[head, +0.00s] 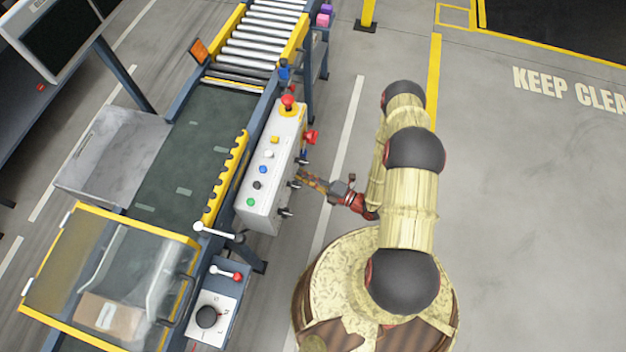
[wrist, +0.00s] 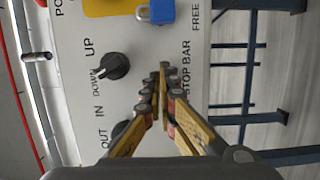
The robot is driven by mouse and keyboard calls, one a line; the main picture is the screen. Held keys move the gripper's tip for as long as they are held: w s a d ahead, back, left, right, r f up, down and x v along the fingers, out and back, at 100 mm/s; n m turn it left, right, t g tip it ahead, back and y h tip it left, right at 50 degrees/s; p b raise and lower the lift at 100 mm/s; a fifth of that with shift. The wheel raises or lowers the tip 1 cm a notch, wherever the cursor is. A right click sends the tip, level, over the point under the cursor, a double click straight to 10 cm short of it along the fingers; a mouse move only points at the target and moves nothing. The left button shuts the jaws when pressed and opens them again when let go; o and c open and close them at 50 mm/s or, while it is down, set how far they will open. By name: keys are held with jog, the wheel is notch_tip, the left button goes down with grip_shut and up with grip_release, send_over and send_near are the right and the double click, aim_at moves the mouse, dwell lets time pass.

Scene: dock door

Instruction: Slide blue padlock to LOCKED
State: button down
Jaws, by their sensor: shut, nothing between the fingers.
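The blue padlock (wrist: 161,12) shows at the top edge of the wrist view, on the pale panel of the control box (wrist: 150,45). Its grey shackle end points left and its upper part is cut off. The word FREE is printed to its right; no LOCKED label is in view. My gripper (wrist: 160,80) is shut and empty, its fingertips below the padlock in the picture and apart from it, near the words STOP BAR. In the head view my gripper (head: 305,180) is beside the right side of the control box (head: 262,195).
A black knob (wrist: 114,66) marked UP and DOWN is left of my fingertips. Another knob marked IN and OUT is partly hidden by a finger. A yellow plate (wrist: 105,8) is at the top. Blue frame bars (wrist: 250,118) lie right. Open floor (head: 530,200) is right of my arm.

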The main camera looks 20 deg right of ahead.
aim_at(304, 154)
jog(key=shift+w+d+b, duration=0.3)
jog(key=shift+w+d, duration=0.25)
jog(key=shift+w, duration=0.35)
jog(key=shift+w+d+b, duration=0.25)
jog(key=shift+w+d, duration=0.3)
jog(key=shift+w, duration=0.3)
jog(key=w+d, duration=0.1)
jog(key=w, duration=0.1)
jog(key=w+d+b, duration=0.1)
jog(key=w, duration=0.1)
jog(key=shift+d, duration=0.4)
jog(key=shift+s, duration=0.15)
